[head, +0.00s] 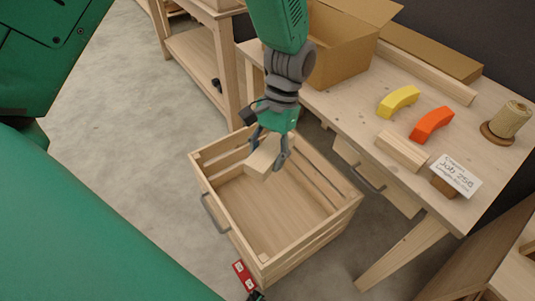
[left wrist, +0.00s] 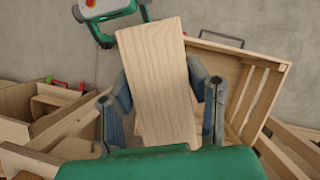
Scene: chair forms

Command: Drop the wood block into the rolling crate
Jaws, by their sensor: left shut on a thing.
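The pale wood block (head: 262,158) is held between the fingers of my left gripper (head: 270,148), above the far part of the rolling crate. In the left wrist view the block (left wrist: 158,75) fills the middle, between the two blue-grey fingers of the left gripper (left wrist: 165,95). The rolling crate (head: 312,238) is a slatted wooden box with a grey handle; its visible floor is bare. The crate also shows behind the block in the left wrist view (left wrist: 262,60). The crate's floor right under the gripper is hidden. My right gripper is not in view.
A wooden table (head: 345,112) stands right of the crate, holding a cardboard box (head: 340,55), a yellow arc (head: 398,101), an orange arc (head: 432,124), another wood block (head: 402,152), a twine spool (head: 508,120) and a card (head: 456,175). A shelf unit (head: 205,55) stands behind.

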